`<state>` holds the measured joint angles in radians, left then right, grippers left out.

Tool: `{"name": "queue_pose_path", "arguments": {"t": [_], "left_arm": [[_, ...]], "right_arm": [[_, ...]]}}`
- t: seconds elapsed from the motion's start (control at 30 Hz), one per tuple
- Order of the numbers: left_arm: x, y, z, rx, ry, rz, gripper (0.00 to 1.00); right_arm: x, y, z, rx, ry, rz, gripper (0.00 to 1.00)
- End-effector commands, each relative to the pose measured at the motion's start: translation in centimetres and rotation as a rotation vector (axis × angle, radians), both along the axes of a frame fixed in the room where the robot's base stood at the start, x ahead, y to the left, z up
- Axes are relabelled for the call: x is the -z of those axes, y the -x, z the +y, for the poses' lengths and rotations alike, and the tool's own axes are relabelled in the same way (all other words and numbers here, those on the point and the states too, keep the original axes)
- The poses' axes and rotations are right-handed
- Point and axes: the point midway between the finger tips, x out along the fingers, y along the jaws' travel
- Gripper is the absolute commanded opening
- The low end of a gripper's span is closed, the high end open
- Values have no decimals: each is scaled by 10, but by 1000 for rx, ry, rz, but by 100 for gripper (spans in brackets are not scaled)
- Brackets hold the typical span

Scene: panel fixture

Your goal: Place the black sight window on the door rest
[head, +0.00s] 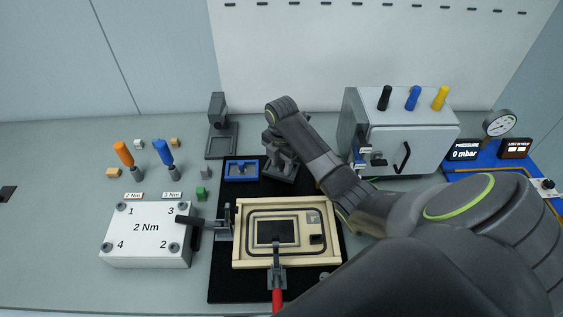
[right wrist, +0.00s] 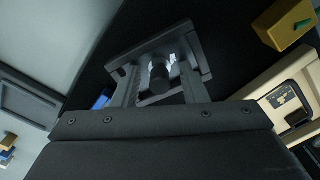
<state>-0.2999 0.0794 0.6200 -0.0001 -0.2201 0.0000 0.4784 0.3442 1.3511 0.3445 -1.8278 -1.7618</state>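My right gripper (head: 281,160) points down at a dark grey framed piece at the back of the black mat. In the right wrist view my right gripper (right wrist: 158,80) has its fingers apart, one on each side of a short black post (right wrist: 158,76) on that framed piece (right wrist: 147,52). Gaps show beside the post. I cannot tell whether this piece is the sight window. A beige panel (head: 323,257) lies flat on the mat, with a black rectangle (head: 275,232) in it. I cannot identify the door rest with certainty. My left gripper is out of view.
A red-handled clamp (head: 277,290) and a black-handled clamp (head: 205,224) border the panel. A blue frame (head: 241,171) and a grey stand (head: 221,146) are left of my gripper. A grey cabinet (head: 405,145) stands right. A white block (head: 147,235) sits left.

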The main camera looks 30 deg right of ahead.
Motion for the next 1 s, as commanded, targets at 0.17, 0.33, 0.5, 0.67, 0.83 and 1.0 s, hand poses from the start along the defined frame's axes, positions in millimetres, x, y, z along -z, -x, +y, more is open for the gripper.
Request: {"name": "queue_pose_path", "arguments": {"t": [0.17, 0.33, 0.5, 0.67, 0.83, 1.0], "left_arm": [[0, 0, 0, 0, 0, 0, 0], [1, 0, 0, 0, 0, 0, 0], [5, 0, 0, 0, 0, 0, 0], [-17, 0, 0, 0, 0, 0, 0], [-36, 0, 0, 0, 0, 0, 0], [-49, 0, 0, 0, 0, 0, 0]], "right_arm": [[0, 0, 0, 0, 0, 0, 39], [-10, -1, 0, 0, 0, -4, 39], [-41, -2, -1, -1, 2, -8, 39], [-88, -1, 0, -1, 0, -3, 39], [-105, 0, 0, 0, -1, 0, 39], [-118, 0, 0, 0, -1, 0, 39]]}}
